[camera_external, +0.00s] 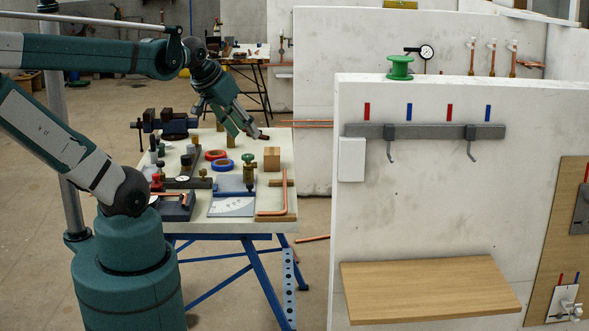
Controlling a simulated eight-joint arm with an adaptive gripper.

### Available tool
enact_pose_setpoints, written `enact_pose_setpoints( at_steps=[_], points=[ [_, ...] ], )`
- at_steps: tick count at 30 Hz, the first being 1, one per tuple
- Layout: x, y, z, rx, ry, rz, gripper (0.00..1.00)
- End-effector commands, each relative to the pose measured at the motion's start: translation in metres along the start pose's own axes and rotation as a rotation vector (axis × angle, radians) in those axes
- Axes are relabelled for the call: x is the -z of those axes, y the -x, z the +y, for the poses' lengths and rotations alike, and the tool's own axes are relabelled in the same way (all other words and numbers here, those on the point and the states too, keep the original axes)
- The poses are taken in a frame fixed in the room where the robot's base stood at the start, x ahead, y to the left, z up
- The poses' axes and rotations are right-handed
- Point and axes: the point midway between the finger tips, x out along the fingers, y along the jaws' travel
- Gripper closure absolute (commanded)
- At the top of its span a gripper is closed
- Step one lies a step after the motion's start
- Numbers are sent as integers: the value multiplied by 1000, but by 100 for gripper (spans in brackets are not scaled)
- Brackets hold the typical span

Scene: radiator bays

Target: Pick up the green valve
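The green valve (249,172) stands upright on the workbench, with a green knob on top and a brass-coloured body. It is on the right half of the bench, beside a blue-and-white sheet. My gripper (250,134) is above the back part of the bench, behind and higher than the valve in the picture. Its two fingers look spread apart with nothing between them. It is not touching the valve.
The crowded workbench (225,223) holds red and blue rings (216,155), a wooden block (272,158), copper pipe (272,200) and a vise (168,125). A white wall (440,200) with a green spool (400,67) on top stands to the right.

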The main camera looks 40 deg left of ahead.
Motion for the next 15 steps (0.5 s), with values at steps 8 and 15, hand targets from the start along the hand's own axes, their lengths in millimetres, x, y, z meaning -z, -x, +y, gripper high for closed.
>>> enact_pose_setpoints(
  at_steps=[8, 15],
  points=[
    [18, 25, 0, 0, 0, 0, 61],
    [31, 24, -6, 0, 96, -21, 61]
  ],
)
